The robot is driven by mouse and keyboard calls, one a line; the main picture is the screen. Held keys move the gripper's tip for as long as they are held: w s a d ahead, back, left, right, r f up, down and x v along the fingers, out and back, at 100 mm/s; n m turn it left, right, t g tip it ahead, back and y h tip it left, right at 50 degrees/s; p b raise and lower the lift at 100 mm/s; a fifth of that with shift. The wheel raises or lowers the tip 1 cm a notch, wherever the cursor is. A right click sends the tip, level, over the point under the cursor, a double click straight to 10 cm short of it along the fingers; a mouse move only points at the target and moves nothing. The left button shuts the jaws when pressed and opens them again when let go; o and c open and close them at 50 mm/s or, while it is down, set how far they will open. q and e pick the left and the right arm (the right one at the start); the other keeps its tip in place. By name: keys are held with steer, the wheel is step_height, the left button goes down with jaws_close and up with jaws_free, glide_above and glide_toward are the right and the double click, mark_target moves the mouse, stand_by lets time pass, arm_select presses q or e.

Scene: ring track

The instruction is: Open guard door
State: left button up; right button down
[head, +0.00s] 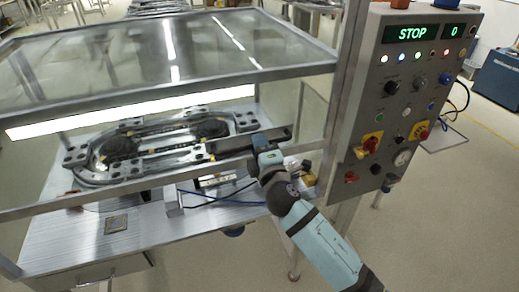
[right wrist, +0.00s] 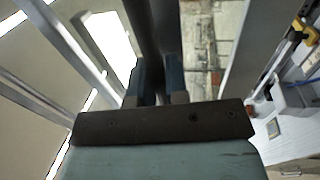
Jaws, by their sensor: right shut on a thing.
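The guard door is a clear front panel in a grey metal frame, and its lower rail (head: 120,190) crosses the front of the machine. A dark bar (head: 228,145), seemingly the door's handle, runs by the rail's right part. My right gripper (head: 262,148) is at this bar, with its arm coming up from the lower right. In the right wrist view the blue fingers of my right gripper (right wrist: 159,78) are on either side of the dark bar (right wrist: 150,35) and shut on it. How far the door stands open I cannot tell. My left gripper is not in view.
Behind the panel an oval ring track (head: 165,145) lies on the metal table (head: 60,235). A control box (head: 410,90) with a green STOP display stands close on the right, with knobs and red-yellow switches. Blue cables (head: 225,200) lie near my forearm. Floor is clear at lower right.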

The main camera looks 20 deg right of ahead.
mark_target(255, 110)
step_height(255, 110, up, 8)
steer(key=p, duration=0.4)
steer(key=shift+f+p, duration=0.1)
steer(key=shift+p, duration=0.25)
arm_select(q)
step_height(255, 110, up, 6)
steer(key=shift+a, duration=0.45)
arm_select(e)
steer(key=c, duration=1.2)
jaws_free()
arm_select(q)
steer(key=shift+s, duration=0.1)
arm_select(e)
steer(key=shift+o, duration=0.3)
steer(key=shift+f, duration=0.1)
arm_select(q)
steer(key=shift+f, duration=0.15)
arm_select(e)
steer(key=shift+s, duration=0.1)
